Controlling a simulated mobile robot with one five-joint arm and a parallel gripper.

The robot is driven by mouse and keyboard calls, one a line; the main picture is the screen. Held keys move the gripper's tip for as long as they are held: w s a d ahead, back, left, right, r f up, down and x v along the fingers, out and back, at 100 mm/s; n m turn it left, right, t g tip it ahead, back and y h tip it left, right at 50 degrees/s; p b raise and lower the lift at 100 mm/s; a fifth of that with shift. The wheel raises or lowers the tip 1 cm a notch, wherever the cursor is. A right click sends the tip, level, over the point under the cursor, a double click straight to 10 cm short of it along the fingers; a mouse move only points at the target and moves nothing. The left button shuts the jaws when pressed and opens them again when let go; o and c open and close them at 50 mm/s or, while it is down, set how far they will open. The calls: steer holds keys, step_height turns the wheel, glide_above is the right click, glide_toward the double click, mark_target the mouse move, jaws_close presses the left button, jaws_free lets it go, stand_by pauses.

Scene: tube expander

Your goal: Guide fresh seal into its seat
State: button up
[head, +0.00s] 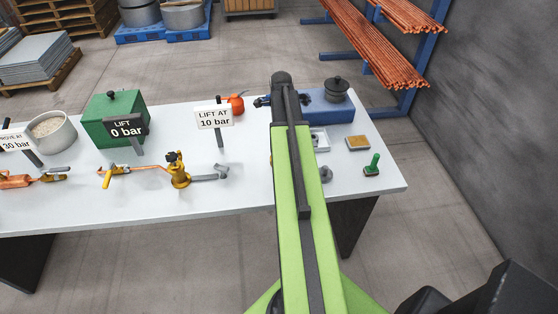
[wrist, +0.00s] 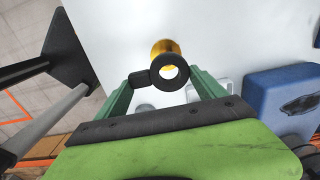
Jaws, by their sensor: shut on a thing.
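In the wrist view my gripper (wrist: 161,76) has its green fingers closed on a black ring with a square tab (wrist: 184,80), which looks like the seal. The ring is held up between the fingertips. A yellow, brass-like round part (wrist: 160,46) shows just beyond the ring, partly covered by it. I cannot tell if the two touch, and the seat is not clearly seen. In the head view my green arm hides the gripper and seal; only a sliver of yellow (head: 270,158) shows at the arm's left edge.
On the white table (head: 245,180) a blue block (head: 318,108) with a dark pot stands right of my arm, near a tan pad (head: 357,143) and a green-handled tool (head: 373,163). A yellow valve (head: 179,176), green box (head: 120,112) and sign (head: 215,117) stand left.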

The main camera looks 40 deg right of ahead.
steer(key=shift+f+b, duration=0.5)
steer(key=shift+f, duration=0.15)
steer(key=shift+f, duration=0.15)
steer(key=shift+f+b, duration=0.6)
steer(key=shift+b, duration=0.15)
steer(key=shift+f, duration=0.1)
steer(key=shift+f+b, duration=0.55)
steer(key=shift+b, duration=0.1)
steer(key=shift+f, duration=0.15)
stand_by(0.5)
steer(key=shift+f+b, duration=0.65)
steer(key=shift+b, duration=0.15)
steer(key=shift+f+b, duration=0.8)
